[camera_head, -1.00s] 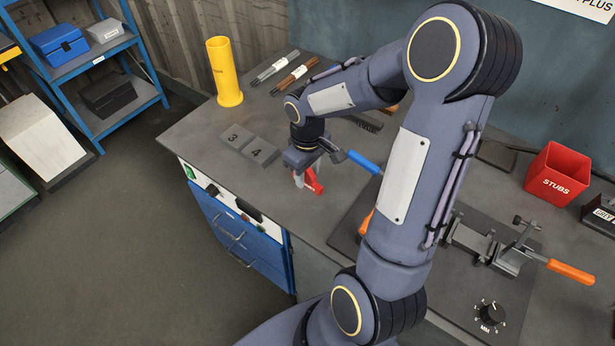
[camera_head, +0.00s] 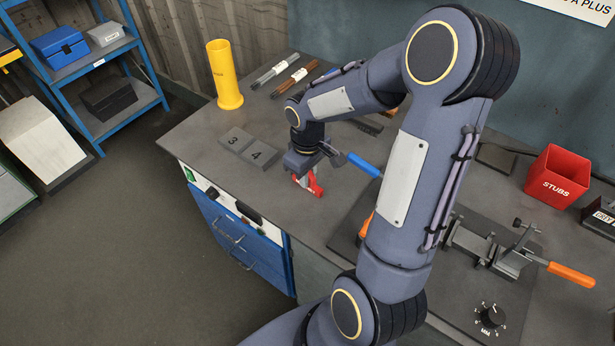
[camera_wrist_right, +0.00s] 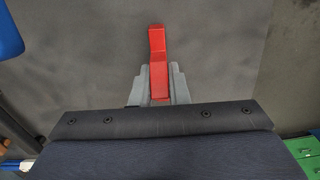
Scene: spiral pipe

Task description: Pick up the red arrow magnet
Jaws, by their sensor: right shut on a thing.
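The red arrow magnet (camera_head: 315,184) is on or just above the grey bench top, near its front edge, below my right wrist. My right gripper (camera_head: 302,180) points down at it, and its fingers are shut on the magnet. In the right wrist view the red magnet (camera_wrist_right: 158,58) sticks out between the two grey fingers (camera_wrist_right: 158,88). My left gripper is not in view.
Plates marked 3 (camera_head: 235,139) and 4 (camera_head: 259,155) lie left of the gripper. A blue handle (camera_head: 364,165) is close on its right. A yellow tube (camera_head: 224,74) stands behind. A red STUBS bin (camera_head: 557,178) and a clamp with an orange handle (camera_head: 571,274) are at the right.

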